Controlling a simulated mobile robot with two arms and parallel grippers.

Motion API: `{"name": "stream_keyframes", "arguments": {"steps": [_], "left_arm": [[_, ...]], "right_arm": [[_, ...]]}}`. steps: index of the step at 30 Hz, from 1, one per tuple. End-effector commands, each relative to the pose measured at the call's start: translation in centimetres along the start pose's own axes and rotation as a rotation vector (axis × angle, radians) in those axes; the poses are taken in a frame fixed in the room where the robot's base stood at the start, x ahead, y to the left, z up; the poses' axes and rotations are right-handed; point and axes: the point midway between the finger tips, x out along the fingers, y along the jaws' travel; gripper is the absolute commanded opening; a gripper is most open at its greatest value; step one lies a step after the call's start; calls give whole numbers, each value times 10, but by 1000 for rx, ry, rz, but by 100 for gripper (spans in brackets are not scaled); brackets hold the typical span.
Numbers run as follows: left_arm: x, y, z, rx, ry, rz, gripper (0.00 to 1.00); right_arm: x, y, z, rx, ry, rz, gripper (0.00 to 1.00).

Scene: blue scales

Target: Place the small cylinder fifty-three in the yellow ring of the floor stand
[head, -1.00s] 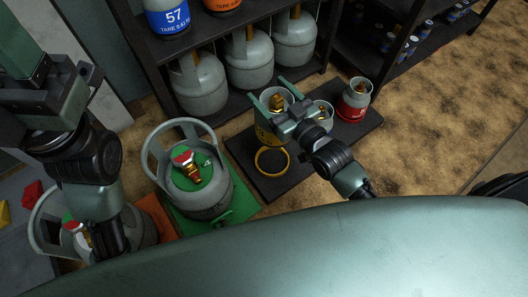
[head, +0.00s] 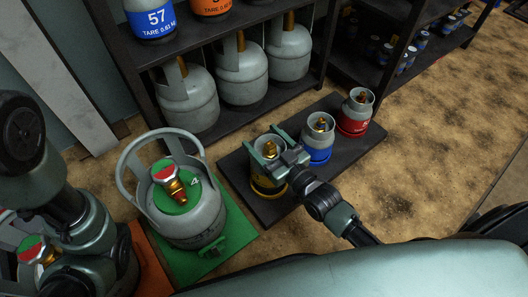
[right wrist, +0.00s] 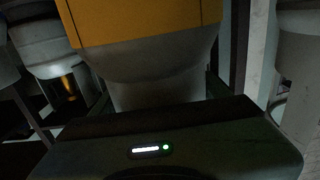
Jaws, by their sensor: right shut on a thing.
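A small grey cylinder (head: 266,146) with a yellow band and brass valve stands upright at the near-left end of the dark floor stand (head: 232,163). Its number is not readable. My right gripper (head: 270,153) is shut on its upper part. In the right wrist view the yellow band (right wrist: 145,22) and grey body (right wrist: 152,75) fill the space before the gripper. Yellow shows low around the cylinder, where the yellow ring (head: 266,188) is. The cylinder is over or inside the ring; whether it touches the stand is hidden. My left gripper is out of view.
A blue cylinder (head: 318,142) and a red cylinder (head: 356,113) stand further along the floor stand. A big grey cylinder (head: 190,215) stands on a green scale (head: 228,240) to the left. A dark shelf (head: 220,122) with grey cylinders rises behind.

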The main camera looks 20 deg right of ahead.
Motion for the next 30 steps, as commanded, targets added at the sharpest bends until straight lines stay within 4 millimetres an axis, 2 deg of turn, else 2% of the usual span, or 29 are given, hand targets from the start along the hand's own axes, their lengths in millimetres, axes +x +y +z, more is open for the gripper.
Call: {"name": "stream_keyframes", "arguments": {"steps": [8, 20, 21, 23, 24, 30], "left_arm": [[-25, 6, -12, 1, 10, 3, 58], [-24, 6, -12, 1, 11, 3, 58], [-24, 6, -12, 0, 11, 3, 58], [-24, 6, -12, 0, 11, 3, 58], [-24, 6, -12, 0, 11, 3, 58], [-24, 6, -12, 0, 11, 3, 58]], "right_arm": [[1, 0, 38, 0, 5, 0, 3], [1, 0, 40, 0, 5, 0, 3], [0, 0, 44, 0, -1, 0, 78], [0, 0, 43, 0, -1, 0, 95], [0, 0, 43, 0, -1, 0, 97], [0, 0, 43, 0, -1, 0, 97]]}}
